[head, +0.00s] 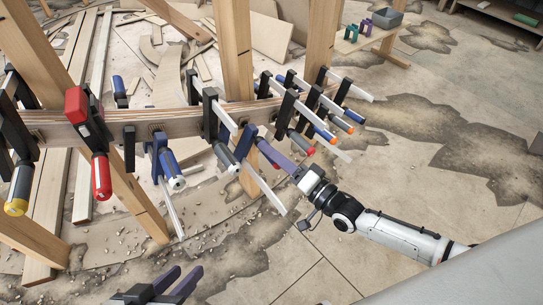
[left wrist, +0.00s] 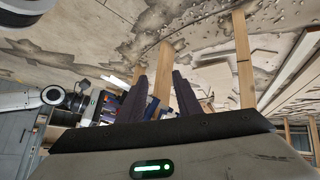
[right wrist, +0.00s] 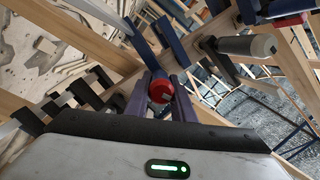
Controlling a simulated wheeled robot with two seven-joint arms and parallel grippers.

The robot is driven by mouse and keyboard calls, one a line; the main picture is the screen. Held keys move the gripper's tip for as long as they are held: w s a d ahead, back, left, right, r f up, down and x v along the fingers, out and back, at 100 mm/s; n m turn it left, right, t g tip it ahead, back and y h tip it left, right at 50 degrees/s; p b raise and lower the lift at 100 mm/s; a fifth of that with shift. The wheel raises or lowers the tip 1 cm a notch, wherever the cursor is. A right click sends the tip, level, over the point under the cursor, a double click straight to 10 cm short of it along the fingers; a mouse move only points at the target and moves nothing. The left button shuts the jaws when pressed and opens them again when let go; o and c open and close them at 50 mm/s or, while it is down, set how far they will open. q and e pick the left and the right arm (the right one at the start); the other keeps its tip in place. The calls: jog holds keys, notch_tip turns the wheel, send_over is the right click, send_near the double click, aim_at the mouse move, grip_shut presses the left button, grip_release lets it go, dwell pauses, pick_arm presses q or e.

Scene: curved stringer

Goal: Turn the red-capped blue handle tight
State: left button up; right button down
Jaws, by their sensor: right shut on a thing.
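The blue handle with the red cap (right wrist: 160,91) sits between the fingers of my right gripper (right wrist: 162,98) in the right wrist view, its cap facing the camera. In the head view, my right gripper (head: 283,162) reaches in from the right and is shut on this handle (head: 266,152), hiding part of it. The handle belongs to a clamp on the curved wooden stringer (head: 60,129). My left gripper (head: 160,290) is open and empty, low in the head view, apart from the clamps. Its spread fingers also show in the left wrist view (left wrist: 160,97).
A red clamp (head: 76,105) and a yellow-capped handle (head: 17,194) are at left. Wooden posts (head: 232,50) stand around the stringer. Floor is open at lower right.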

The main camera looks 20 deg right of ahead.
pick_arm(q)
jog(key=shift+w+d+r+b, duration=0.15)
jog(key=shift+d+r+b, duration=0.15)
jog(key=shift+b, duration=0.15)
pick_arm(e)
jog(key=shift+f+m, duration=0.1)
jog(key=shift+m, duration=0.7)
pick_arm(q)
jog(key=shift+h, duration=0.3)
jog(key=shift+r+t, duration=0.3)
jog(key=shift+r, duration=0.05)
pick_arm(e)
jog(key=c, duration=1.5)
grip_release()
pick_arm(q)
jog(key=shift+d+f, duration=0.1)
jog(key=shift+f, duration=0.05)
pick_arm(e)
jog(key=shift+s, duration=0.1)
